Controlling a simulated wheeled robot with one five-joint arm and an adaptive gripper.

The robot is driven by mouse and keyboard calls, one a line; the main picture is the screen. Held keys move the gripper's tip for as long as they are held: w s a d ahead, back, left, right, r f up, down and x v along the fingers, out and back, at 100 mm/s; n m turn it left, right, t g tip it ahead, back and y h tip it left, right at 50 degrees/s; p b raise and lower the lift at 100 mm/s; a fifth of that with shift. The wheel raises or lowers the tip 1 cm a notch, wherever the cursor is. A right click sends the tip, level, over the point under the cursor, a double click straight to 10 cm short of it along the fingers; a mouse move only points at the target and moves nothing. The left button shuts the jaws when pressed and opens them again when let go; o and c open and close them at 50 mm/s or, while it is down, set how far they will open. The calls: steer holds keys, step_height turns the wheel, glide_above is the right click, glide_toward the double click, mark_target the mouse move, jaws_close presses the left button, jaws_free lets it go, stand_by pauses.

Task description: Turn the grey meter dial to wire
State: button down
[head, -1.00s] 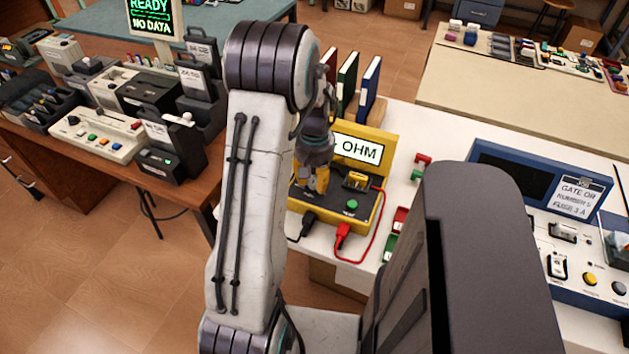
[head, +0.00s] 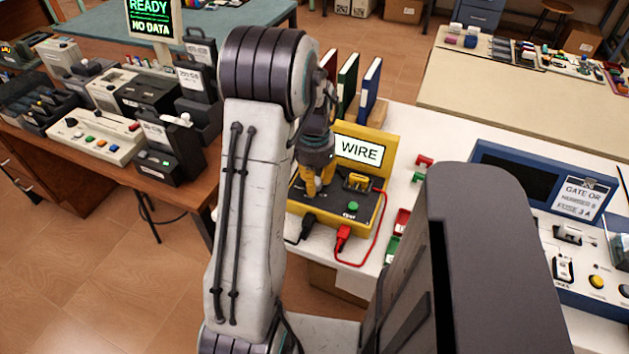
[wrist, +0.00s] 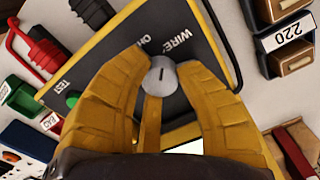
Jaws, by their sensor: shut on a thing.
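The yellow-edged meter (head: 368,212) stands on the white table, and its raised screen (head: 359,150) reads WIRE. In the wrist view the grey dial (wrist: 160,76) sits on the meter's dark panel (wrist: 127,36), near the printed labels WIRE and one starting with O, partly covered. A dark pointer mark shows on the dial's top. My gripper (wrist: 162,82) has its yellow fingers shut on the dial, one on each side.
A green button (head: 353,206) is on the meter's panel. Black and red plugs (head: 343,234) with leads are at its front. Books (head: 369,88) stand behind it. A blue-framed console (head: 540,180) is to the right.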

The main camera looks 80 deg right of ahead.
steer(key=shift+a+f+m, duration=0.1)
steer(key=shift+m, duration=0.2)
stand_by(0.4)
steer(key=c, duration=0.8)
jaws_free()
steer(key=shift+r, duration=0.6)
step_height(320, 180, up, 11)
steer(key=shift+f, duration=0.1)
